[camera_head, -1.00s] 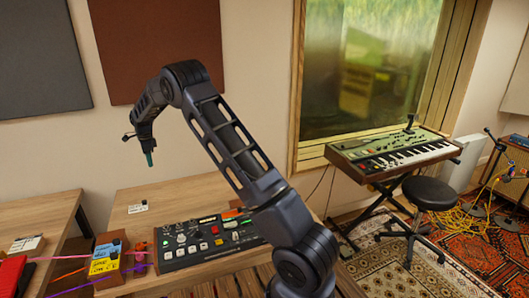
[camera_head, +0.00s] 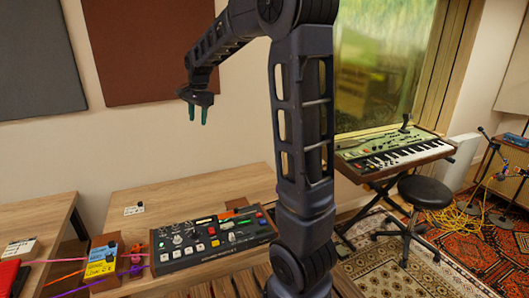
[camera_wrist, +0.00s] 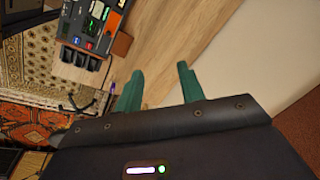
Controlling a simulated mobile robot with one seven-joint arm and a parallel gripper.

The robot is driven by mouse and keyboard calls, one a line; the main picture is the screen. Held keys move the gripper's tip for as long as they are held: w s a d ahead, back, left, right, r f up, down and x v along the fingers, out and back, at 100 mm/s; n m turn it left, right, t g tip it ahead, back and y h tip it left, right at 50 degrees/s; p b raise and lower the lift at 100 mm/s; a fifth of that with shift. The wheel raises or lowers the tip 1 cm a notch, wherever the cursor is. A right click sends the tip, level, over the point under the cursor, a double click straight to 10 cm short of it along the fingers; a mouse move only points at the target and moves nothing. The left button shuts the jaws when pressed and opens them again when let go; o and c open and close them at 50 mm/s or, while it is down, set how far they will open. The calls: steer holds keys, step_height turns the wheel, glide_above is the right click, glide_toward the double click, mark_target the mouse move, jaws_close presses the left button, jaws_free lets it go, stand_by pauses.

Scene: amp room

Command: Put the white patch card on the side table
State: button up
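A small white card with dark marks (camera_head: 133,209) lies on the wooden table (camera_head: 215,188) that holds the mixer. Another white, dark-marked piece (camera_head: 18,247) lies on the left wooden table (camera_head: 45,215). I cannot tell for certain which is the patch card or which table is the side table. My gripper (camera_head: 197,117) hangs in the air above the mixer table, right of and well above the small card. In the wrist view my gripper (camera_wrist: 160,70) has its two green fingers apart with nothing between them. No card is clear in the wrist view.
A mixer (camera_head: 213,238) fills the table's front. A keyboard on a stand (camera_head: 395,150) and a black stool (camera_head: 425,192) are at the right. The mixer table's back is mostly clear.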

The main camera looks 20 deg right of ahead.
steer(key=s+d+r+n, duration=0.1)
steer(key=s+d+n, duration=0.15)
steer(key=s, duration=0.35)
steer(key=s+d+r+n+t, duration=0.1)
steer(key=s+d, duration=0.3)
steer(key=s, duration=0.2)
steer(key=s+d+r+n, duration=0.1)
steer(key=s+d, duration=0.2)
steer(key=s, duration=0.4)
steer(key=s+d+f+n, duration=0.2)
steer(key=s, duration=0.5)
steer(key=s+d+f+n+t+h, duration=0.1)
steer(key=s+d+f+n, duration=0.1)
steer(key=s, duration=0.5)
steer(key=shift+s+f, duration=0.25)
steer(key=shift+f, duration=0.45)
